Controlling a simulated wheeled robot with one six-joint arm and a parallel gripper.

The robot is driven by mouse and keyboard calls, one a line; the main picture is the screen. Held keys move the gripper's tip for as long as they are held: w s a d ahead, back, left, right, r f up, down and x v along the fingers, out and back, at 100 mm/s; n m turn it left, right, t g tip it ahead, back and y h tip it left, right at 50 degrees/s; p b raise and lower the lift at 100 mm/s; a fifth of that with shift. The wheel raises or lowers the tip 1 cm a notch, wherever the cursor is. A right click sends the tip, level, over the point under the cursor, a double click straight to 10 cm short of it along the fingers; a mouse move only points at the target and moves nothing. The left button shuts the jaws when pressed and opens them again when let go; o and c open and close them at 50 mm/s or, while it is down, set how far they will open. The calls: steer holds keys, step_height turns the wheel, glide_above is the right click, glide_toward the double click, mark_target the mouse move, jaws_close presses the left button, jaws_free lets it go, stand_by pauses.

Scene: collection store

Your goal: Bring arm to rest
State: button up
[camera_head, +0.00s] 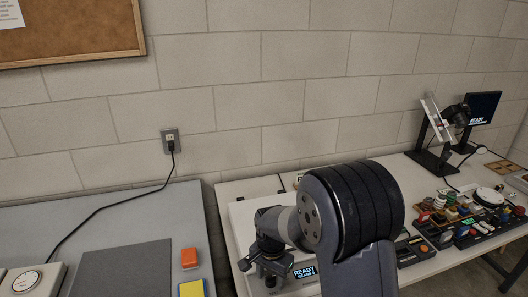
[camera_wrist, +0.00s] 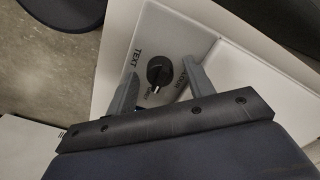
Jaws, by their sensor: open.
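My arm (camera_head: 350,205) reaches over the white bench, its dark elbow large in the head view. My gripper (camera_head: 258,270) hangs low over a white device (camera_head: 236,222) near the bench's left end. In the wrist view my gripper (camera_wrist: 157,72) has its two grey fingers spread apart. A black round knob (camera_wrist: 160,70) on a white panel (camera_wrist: 135,50) shows between and beyond the fingers. Lettering beside it includes "TEXT". I cannot tell whether a finger touches the knob. Nothing is seen held.
A small screen (camera_head: 304,273) reading "READY" is beside my gripper. A grey table (camera_head: 110,222) at left holds an orange block (camera_head: 189,258) and a yellow-and-blue one (camera_head: 192,289). Trays of small items (camera_head: 455,222) and a camera stand (camera_head: 433,160) occupy the right bench. A block wall is behind.

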steer(key=shift+m, duration=0.8)
step_height(320, 180, up, 11)
steer(key=shift+f, duration=0.2)
